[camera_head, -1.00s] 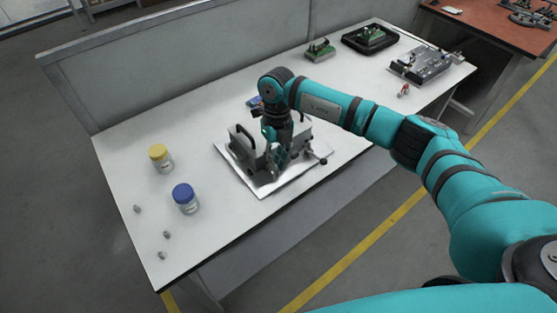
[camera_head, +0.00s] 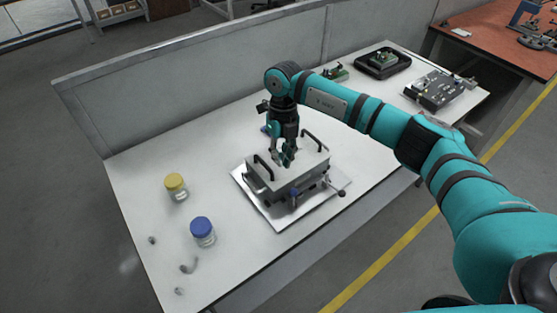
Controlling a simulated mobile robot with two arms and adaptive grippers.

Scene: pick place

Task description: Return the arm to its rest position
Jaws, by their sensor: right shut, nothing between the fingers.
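My right arm reaches in from the right side of the head view. Its right gripper (camera_head: 284,158) points down and is shut and empty, just above a grey metal box (camera_head: 290,185) with black handles. The box stands on a white plate (camera_head: 278,222) on the white table (camera_head: 140,190). Whether the fingertips touch the box top cannot be told. My left gripper is out of view.
A jar with a yellow lid (camera_head: 175,185) and a jar with a blue lid (camera_head: 202,231) stand on the left of the table, with small grey parts (camera_head: 189,266) near them. A black tray (camera_head: 383,62) and a grey device (camera_head: 440,89) lie at the far right. A low partition (camera_head: 220,90) runs along the back.

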